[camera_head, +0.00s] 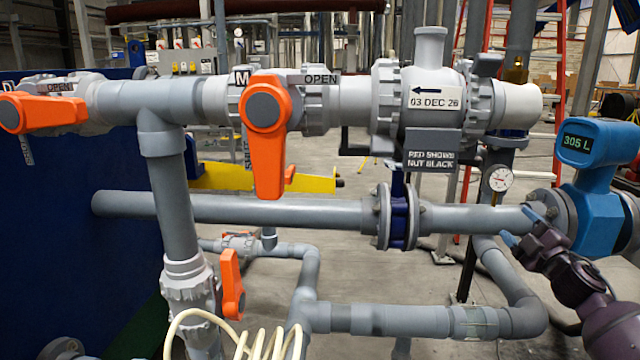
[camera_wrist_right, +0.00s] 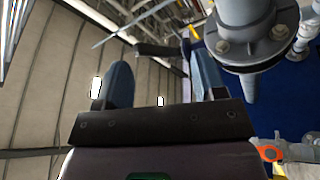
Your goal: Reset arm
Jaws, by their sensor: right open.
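My right gripper (camera_head: 518,238) comes in from the lower right in the head view. In the right wrist view the two blue fingers of this gripper (camera_wrist_right: 163,85) are spread wide and empty. My dark purple right arm (camera_head: 590,290) runs down to the lower right corner. My left gripper and left arm are not in view.
Grey pipes (camera_head: 290,213) cross the space ahead, with an orange valve handle (camera_head: 266,140) at upper middle. A blue flow meter (camera_head: 598,190) reading 305 L and a round gauge (camera_head: 498,179) are near my right gripper. A cream hose (camera_head: 235,335) is at bottom.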

